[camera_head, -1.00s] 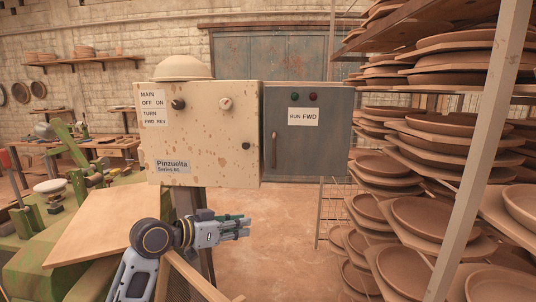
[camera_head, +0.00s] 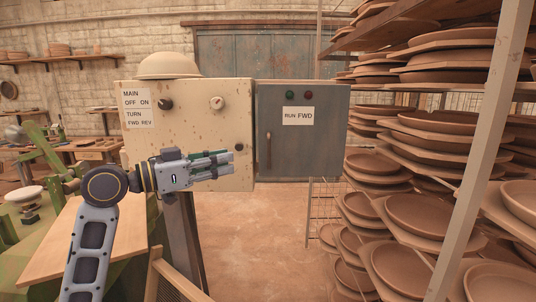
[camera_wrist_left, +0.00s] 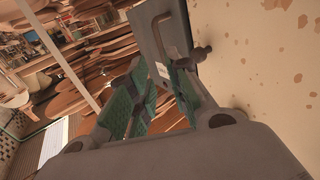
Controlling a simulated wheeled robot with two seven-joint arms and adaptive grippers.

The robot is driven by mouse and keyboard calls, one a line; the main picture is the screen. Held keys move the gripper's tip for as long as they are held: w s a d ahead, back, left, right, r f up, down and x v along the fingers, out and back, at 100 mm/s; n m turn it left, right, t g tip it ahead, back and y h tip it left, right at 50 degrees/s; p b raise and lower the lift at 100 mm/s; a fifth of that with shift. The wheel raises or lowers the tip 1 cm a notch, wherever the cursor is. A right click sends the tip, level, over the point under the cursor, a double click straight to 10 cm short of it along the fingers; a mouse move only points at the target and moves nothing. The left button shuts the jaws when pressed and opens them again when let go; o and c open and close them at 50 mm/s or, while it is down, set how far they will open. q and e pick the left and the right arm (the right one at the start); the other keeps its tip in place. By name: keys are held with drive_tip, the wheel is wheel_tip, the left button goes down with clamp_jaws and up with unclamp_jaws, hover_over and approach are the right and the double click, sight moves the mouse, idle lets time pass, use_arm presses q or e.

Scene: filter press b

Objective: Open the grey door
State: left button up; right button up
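The grey door (camera_head: 315,148) is a flat panel just right of the cream cabinet, with a label, a green and a dark red lamp, and a vertical dark handle (camera_head: 268,150) near its left edge. It looks shut. My left gripper (camera_head: 233,162) is in front of the cream cabinet's lower right part, left of the handle and apart from it. In the left wrist view the green-padded fingers (camera_wrist_left: 158,72) are apart with nothing between them. The door (camera_wrist_left: 152,40) and handle (camera_wrist_left: 164,28) show beyond the fingertips. My right gripper is not in view.
The cream cabinet (camera_head: 190,125) carries knobs and a small black knob (camera_head: 239,147) close to my left gripper. A rack of clay plates (camera_head: 420,160) stands close on the right. A wooden board (camera_head: 75,240) lies at lower left. Floor below the door is clear.

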sight(269, 167)
use_arm(q)
drive_tip(key=p+x, duration=0.2)
drive_tip(key=x, duration=1)
drive_tip(key=shift+d, duration=0.1)
drive_tip(key=shift+w+d+p, duration=0.35)
drive_tip(key=shift+d, duration=0.1)
drive_tip(key=shift+w+d, duration=0.15)
clamp_jaws()
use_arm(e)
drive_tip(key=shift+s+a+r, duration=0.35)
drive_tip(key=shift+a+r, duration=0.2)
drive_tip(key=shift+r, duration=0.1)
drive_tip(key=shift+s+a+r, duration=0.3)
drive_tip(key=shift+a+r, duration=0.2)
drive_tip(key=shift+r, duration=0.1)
